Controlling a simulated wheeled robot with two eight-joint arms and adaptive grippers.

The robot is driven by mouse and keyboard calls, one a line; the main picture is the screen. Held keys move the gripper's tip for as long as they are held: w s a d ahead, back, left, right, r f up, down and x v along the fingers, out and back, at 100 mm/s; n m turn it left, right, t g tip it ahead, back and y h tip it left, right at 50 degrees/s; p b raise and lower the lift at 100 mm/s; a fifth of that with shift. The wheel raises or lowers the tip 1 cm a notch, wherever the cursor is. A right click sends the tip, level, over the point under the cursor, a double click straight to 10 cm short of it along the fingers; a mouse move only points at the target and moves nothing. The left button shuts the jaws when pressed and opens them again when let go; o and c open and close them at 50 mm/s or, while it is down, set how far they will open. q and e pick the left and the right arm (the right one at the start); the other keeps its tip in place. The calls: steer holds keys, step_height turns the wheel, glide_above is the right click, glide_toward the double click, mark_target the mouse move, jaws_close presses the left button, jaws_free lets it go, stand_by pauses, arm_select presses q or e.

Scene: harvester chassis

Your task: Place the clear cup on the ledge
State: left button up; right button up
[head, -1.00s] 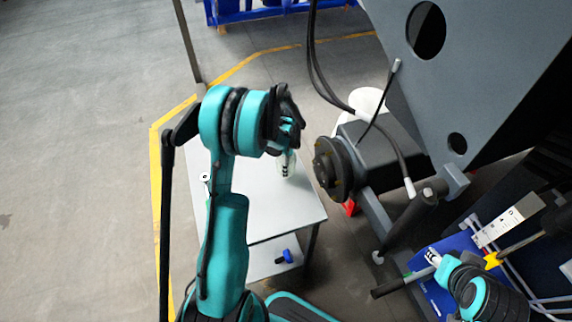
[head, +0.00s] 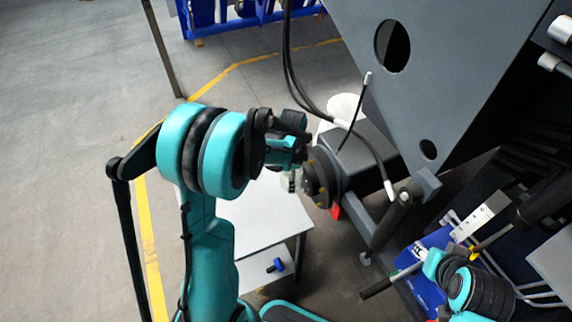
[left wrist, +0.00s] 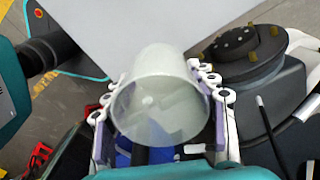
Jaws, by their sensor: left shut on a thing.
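The clear cup (left wrist: 160,100) is a translucent, whitish cup with its round mouth facing the left wrist camera. My left gripper (left wrist: 158,92) is shut on it, with one finger on each side. In the head view, the cup (head: 290,183) shows small below my left gripper (head: 289,160), just left of a dark round hub (head: 318,178). A dark, flat-topped block (head: 352,148) juts from the chassis behind the hub; I cannot tell whether it is the ledge. My right gripper (head: 424,256) is at the lower right, small and partly hidden; its opening is unclear.
A white table (head: 260,218) stands below my left arm, with a small blue item (head: 276,265) on its lower shelf. The large grey chassis panel (head: 450,70) fills the upper right. Black hoses (head: 296,75) hang near the hub. Open floor lies left.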

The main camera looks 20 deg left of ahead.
arm_select(q)
steer(key=shift+s+d+r, duration=0.15)
steer(key=shift+d+r, duration=0.15)
steer(key=shift+d, duration=0.15)
steer(key=shift+d+f, duration=0.1)
steer(key=n, duration=0.2)
steer(key=shift+s+d+f+n+b, duration=0.3)
steer(key=shift+d+f+b, duration=0.1)
steer(key=d+n, duration=0.1)
steer(key=n, duration=0.2)
steer(key=s+d+f+n+b, duration=0.1)
steer(key=n, duration=0.2)
steer(key=s+d+f+n+b, duration=0.1)
steer(key=n, duration=0.3)
steer(key=shift+s+d+f, duration=0.2)
steer(key=shift+d, duration=0.05)
